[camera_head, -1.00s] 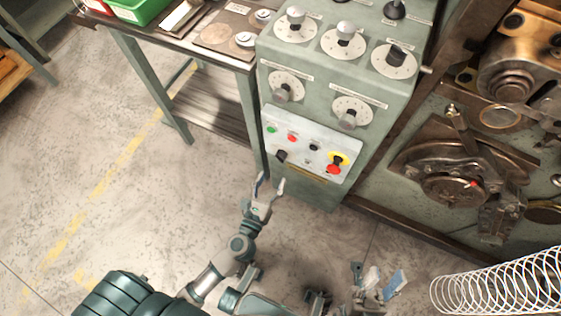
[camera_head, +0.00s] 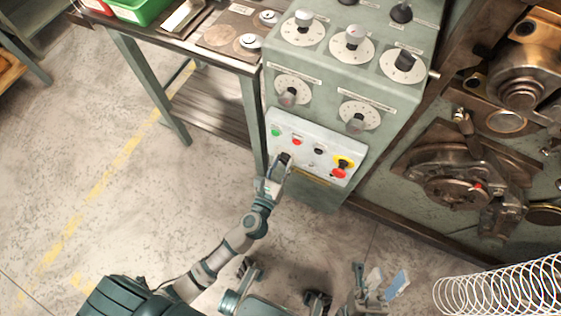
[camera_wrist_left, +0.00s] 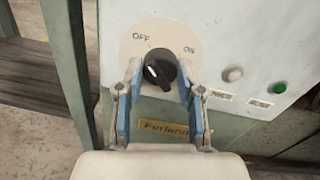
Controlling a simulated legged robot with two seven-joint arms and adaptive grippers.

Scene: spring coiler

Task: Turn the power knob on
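The black power knob (camera_wrist_left: 160,69) sits on a round white plate marked OFF at upper left and ON at upper right. Its white pointer line leans to the upper left, toward OFF. In the head view the knob (camera_head: 285,158) is at the lower left of the pale control panel (camera_head: 303,167). My left gripper (camera_wrist_left: 159,82) is open, with one blue-padded finger on each side of the knob. Small gaps seem to show between the fingers and the knob. My right gripper (camera_head: 378,282) is open and empty at the bottom of the head view, away from the panel.
A green button (camera_head: 275,131), a red button (camera_head: 297,141) and a red emergency knob (camera_head: 339,172) share the panel. Dials stand above it. A table (camera_head: 190,50) is at left, machinery (camera_head: 455,170) at right and a large spring (camera_head: 500,288) at lower right.

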